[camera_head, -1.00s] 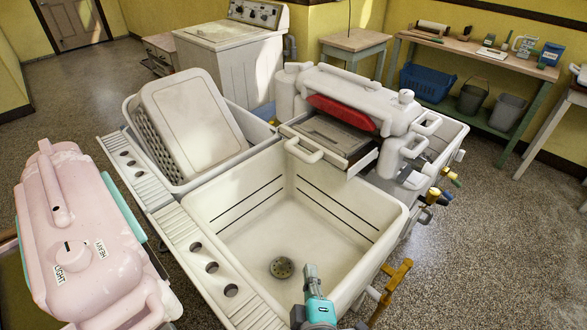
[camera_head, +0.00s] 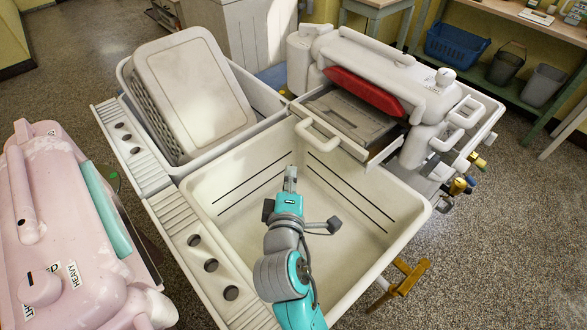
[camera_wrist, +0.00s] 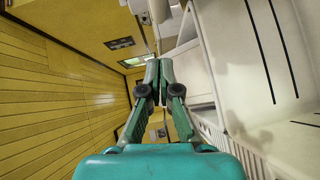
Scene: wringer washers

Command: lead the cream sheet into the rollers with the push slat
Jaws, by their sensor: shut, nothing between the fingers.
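The white wringer (camera_head: 400,80) stands at the back right of the sink, with a red roller (camera_head: 363,91) showing along its front. A grey feed tray (camera_head: 350,118) with a white loop handle lies below the red roller. My gripper (camera_head: 290,172) is over the deep cream basin (camera_head: 232,193), to the front left of the feed tray and apart from it. In the wrist view its fingers (camera_wrist: 153,66) are together at the tips with nothing between them. I cannot make out a cream sheet or a push slat in either view.
A left tub (camera_head: 135,92) holds a leaning basket with a cream panel (camera_head: 193,85). A pink wringer (camera_head: 75,235) with a HEAVY label stands at the near left. A ribbed ledge with holes (camera_head: 203,255) edges the basin. A shelf with a blue basket (camera_head: 456,47) stands behind.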

